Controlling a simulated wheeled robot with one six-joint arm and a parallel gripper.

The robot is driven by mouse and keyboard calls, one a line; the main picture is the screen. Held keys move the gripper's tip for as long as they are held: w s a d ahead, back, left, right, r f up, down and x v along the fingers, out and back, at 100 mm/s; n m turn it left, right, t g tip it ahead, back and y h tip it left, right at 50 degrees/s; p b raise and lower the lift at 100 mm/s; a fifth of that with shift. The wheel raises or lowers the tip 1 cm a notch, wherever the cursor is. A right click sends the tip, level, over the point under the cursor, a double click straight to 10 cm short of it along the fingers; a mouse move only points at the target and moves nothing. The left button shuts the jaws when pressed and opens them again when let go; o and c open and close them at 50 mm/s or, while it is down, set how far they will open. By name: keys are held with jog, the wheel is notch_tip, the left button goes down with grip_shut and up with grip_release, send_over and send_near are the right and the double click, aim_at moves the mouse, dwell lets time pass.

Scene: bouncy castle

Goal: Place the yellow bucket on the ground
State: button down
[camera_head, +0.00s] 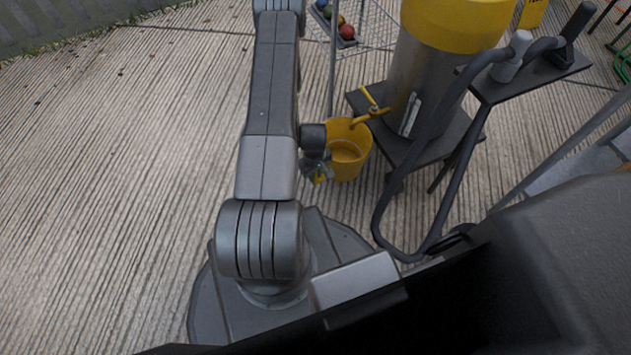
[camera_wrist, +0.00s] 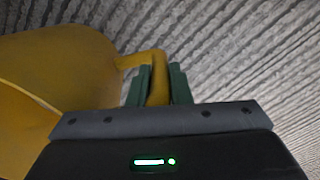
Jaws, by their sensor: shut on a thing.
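The yellow bucket (camera_head: 349,160) is in the middle of the head view, just right of my arm, with its open top showing. In the wrist view the bucket (camera_wrist: 60,70) fills the left side. My gripper (camera_wrist: 160,84) is shut on a yellow handle-like part of the bucket, between its two green fingers. In the head view my gripper (camera_head: 318,168) is at the bucket's left side, partly hidden by my arm. The grooved concrete ground (camera_head: 140,150) shows behind the bucket. I cannot tell whether the bucket's base touches it.
A grey cylinder with a yellow top (camera_head: 455,25) stands on a dark low stand (camera_head: 425,148) right beside the bucket. A black hose (camera_head: 378,215) hangs at its right. A tray of coloured balls (camera_head: 346,32) lies at the back. The ground at left is clear.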

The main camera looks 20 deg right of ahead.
aim_at(316, 180)
notch_tip(316, 180, down, 4)
jog(key=shift+f+b, duration=0.25)
jog(key=shift+b, duration=0.75)
jog(key=shift+d+f, duration=0.15)
jog(key=shift+f, duration=0.1)
jog(key=shift+r, duration=0.15)
jog(key=c, duration=1.3)
grip_release()
jog(key=shift+b, duration=0.3)
notch_tip(316, 180, up, 12)
jog(key=p, duration=0.5)
